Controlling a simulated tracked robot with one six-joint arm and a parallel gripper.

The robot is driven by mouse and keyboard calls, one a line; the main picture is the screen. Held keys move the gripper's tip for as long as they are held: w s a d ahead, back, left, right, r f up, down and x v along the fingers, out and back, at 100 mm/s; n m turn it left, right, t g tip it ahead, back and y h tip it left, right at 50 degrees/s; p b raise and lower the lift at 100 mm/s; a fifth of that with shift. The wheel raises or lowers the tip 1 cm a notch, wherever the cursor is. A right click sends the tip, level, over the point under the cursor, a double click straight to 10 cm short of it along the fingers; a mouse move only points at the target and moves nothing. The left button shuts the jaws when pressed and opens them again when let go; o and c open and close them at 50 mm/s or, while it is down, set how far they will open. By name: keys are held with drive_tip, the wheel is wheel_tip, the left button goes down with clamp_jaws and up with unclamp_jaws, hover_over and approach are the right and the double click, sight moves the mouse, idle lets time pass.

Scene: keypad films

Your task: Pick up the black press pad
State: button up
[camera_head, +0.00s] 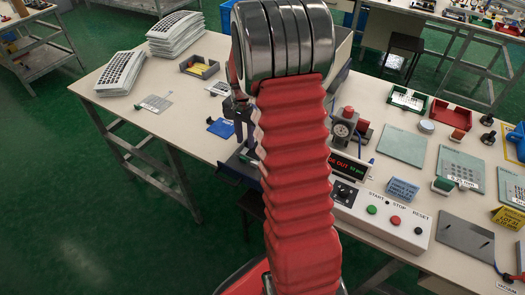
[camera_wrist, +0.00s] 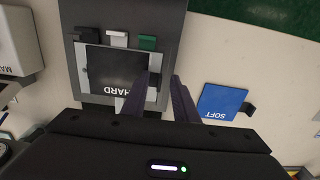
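The black press pad (camera_wrist: 115,66), marked HARD, lies in a light frame on a dark grey base in the wrist view. A small dark tab (camera_wrist: 154,82) sticks out at its right side. My gripper (camera_wrist: 164,78) has its two dark purple fingers apart, with a narrow gap between them. The left fingertip is at the tab and overlaps it in the picture; I cannot tell whether they touch.
A blue pad (camera_wrist: 222,102) marked SOFT lies on the table to the right; it also shows in the head view (camera_head: 221,127). A START/STOP/RESET box (camera_head: 384,219) is right of my arm.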

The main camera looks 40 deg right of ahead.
drive_tip(key=shift+c, duration=0.7)
clamp_jaws()
wheel_tip(320, 180, up, 10)
idle(0.6)
drive_tip(key=shift+a, duration=0.1)
idle(0.4)
